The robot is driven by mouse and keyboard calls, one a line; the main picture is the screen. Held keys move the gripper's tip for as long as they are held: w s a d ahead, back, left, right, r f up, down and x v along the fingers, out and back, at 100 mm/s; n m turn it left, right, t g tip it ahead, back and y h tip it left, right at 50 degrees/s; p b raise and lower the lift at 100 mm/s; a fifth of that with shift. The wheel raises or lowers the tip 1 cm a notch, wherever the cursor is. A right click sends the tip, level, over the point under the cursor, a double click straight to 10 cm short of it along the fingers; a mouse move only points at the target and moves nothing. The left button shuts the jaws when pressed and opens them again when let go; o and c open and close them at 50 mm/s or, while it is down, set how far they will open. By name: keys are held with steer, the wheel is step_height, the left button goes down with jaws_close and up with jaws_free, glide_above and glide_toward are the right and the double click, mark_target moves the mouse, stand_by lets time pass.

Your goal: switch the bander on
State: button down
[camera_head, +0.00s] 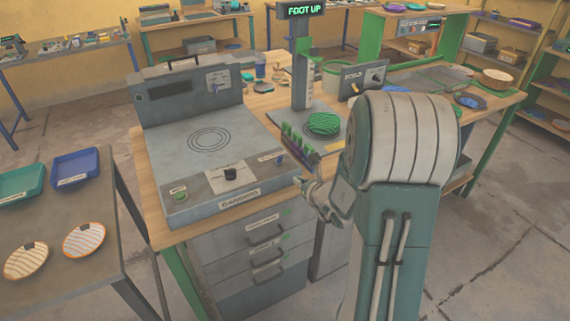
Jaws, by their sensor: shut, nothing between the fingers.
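A grey bench machine (205,130) with a ringed flat top and a raised back panel stands on the wooden workbench. The label on its front (240,199) is too blurred to read surely, so I cannot tell whether it is the bander. My gripper (306,186) is shut and empty just off the machine's right front corner, apart from the blue control. My arm hides part of the bench behind it.
A post with a "FOOT UP" display (300,10) stands behind, with a green ribbed disc (324,123) at its foot. A grey box with a lever (362,78) stands right of it. A side table (60,220) at left holds trays and striped plates.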

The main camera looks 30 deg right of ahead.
mark_target(280, 160)
steer(key=x, duration=0.5)
steer(key=shift+f, duration=0.1)
steer(key=w, duration=0.1)
steer(key=w+r, duration=0.1)
steer(key=w, duration=0.1)
steer(key=shift+d+r, duration=0.2)
steer(key=shift+r, duration=0.05)
steer(key=shift+w+a+r, duration=0.2)
steer(key=shift+w, duration=0.15)
steer(key=shift+d+r+g, duration=0.1)
steer(key=shift+g, duration=0.3)
steer(key=shift+w+r+g, duration=0.2)
steer(key=shift+g, duration=0.9)
